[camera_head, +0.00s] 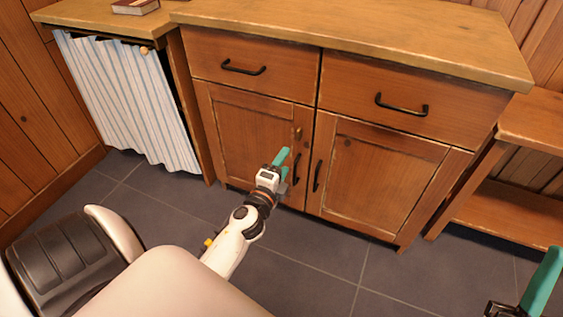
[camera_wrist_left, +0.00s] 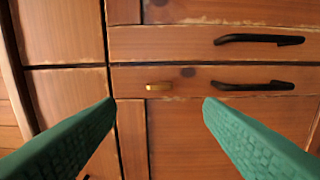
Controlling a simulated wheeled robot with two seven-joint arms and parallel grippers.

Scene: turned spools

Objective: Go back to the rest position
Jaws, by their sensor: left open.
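My left gripper (camera_head: 282,166) is in front of the left door (camera_head: 240,125) of a wooden cabinet. Its arm comes up from the lower left. In the left wrist view its two green fingers (camera_wrist_left: 158,108) are wide apart, with nothing held between them. Past them I see a small brass piece (camera_wrist_left: 158,87) and a black door handle (camera_wrist_left: 252,86). Whether the fingers touch the door I cannot tell. My right gripper (camera_head: 530,290) shows only partly at the lower right corner; one green finger is visible and the rest is cut off.
The cabinet's right door (camera_head: 375,168) and both drawers (camera_head: 250,65) look closed, with black handles sticking out. A striped curtain (camera_head: 128,100) hangs at the left under a counter with a book (camera_head: 135,6). A wooden shelf unit (camera_head: 520,212) stands at the right. Dark floor tiles (camera_head: 320,250) are clear ahead.

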